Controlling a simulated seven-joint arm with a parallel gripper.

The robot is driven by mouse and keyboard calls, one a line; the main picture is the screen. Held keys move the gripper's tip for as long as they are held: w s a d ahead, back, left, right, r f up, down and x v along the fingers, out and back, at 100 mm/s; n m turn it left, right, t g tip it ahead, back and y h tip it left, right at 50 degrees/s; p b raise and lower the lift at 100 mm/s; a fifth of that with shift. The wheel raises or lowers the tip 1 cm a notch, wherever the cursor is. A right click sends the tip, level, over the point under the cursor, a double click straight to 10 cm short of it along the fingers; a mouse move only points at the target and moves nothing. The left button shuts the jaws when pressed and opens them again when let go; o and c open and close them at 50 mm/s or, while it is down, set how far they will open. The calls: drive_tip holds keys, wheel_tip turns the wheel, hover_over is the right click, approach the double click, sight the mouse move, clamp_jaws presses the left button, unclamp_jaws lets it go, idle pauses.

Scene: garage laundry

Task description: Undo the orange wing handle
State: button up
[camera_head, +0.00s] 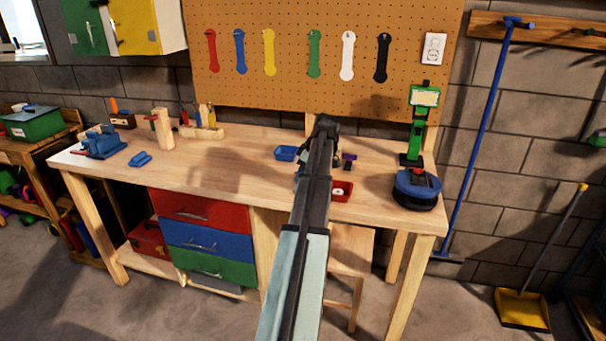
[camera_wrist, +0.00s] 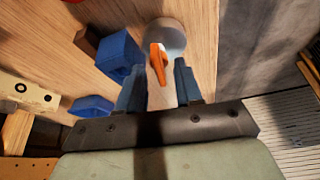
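The orange wing handle (camera_wrist: 158,62) shows in the wrist view, on a round pale grey disc (camera_wrist: 165,38) at the wooden surface. My gripper (camera_wrist: 159,68) is open, with one blue finger on each side of the handle. A gap shows between the handle and the right finger. I cannot tell whether the fingertips reach down to the handle's depth. In the head view my arm reaches over the workbench (camera_head: 235,152), and its dark end hides the handle and most of the gripper.
A blue tray (camera_head: 286,153) and a red tray (camera_head: 341,196) are close to my arm. A green device (camera_head: 416,135) and a round blue-and-black object (camera_head: 416,190) stand at the right. A pegboard (camera_head: 290,85) rises behind. The bench's left-centre has bare wood.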

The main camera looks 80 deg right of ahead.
drive_tip(key=d+v, duration=0.1)
drive_tip(key=v, duration=1.2)
drive_tip(key=shift+s+a+r, duration=0.15)
drive_tip(key=shift+a+r, duration=0.25)
drive_tip(key=shift+a, duration=0.1)
